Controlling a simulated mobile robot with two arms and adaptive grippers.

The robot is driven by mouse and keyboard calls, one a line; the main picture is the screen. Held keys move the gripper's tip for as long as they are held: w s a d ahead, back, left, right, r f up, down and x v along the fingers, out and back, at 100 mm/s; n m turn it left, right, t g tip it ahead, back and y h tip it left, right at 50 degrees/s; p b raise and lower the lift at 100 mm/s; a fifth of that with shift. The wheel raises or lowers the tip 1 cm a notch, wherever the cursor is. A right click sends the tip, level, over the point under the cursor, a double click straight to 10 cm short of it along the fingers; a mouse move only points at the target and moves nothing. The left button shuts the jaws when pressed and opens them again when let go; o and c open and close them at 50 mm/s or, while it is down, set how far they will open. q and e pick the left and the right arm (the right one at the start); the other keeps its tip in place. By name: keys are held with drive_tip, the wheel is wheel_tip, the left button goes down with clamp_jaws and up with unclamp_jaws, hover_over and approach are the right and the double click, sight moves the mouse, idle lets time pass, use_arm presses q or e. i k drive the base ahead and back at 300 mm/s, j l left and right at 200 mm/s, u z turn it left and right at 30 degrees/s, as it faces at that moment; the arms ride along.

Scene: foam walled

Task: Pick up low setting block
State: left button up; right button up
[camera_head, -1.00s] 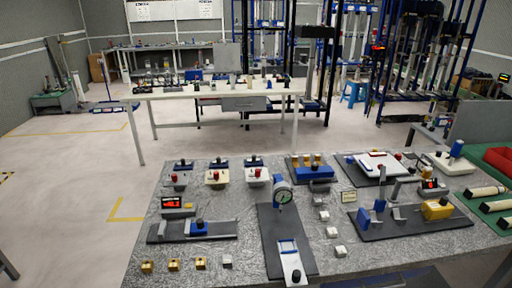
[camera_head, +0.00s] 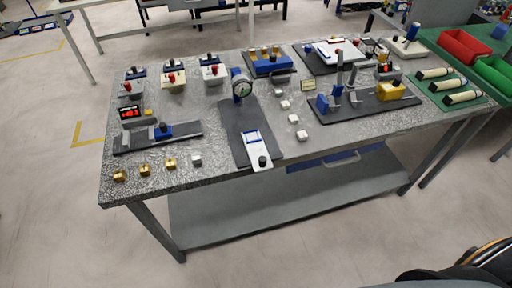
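Small setting blocks stand on the grey workbench (camera_head: 225,182). Along its front left edge is a row of gold blocks, with a left one (camera_head: 118,175), a middle one (camera_head: 145,170) and a right one (camera_head: 170,163). A silver block (camera_head: 196,160) stands to the right of them. More silver blocks form a column right of the dial gauge stand (camera_head: 241,85), the nearest one (camera_head: 302,135) close to the front edge. I cannot tell from the picture which block is the low setting one. Neither of my grippers is in view.
A fixture with a blue slider (camera_head: 163,131) and a red-lit display (camera_head: 131,112) are at left. A fixture with a yellow block (camera_head: 391,91) is at right. Red (camera_head: 465,46) and green bins stand far right. Open floor lies before the bench, above which a lower shelf (camera_head: 290,200) shows.

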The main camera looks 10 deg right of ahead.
sight(277, 92)
drive_tip(key=l+u, duration=0.3)
drive_tip(key=k+l+u, duration=0.25)
drive_tip(key=l, duration=0.25)
drive_tip(key=l+u, duration=0.3)
drive_tip(key=k+l+u, duration=0.25)
drive_tip(key=l, duration=0.2)
drive_tip(key=i, duration=0.05)
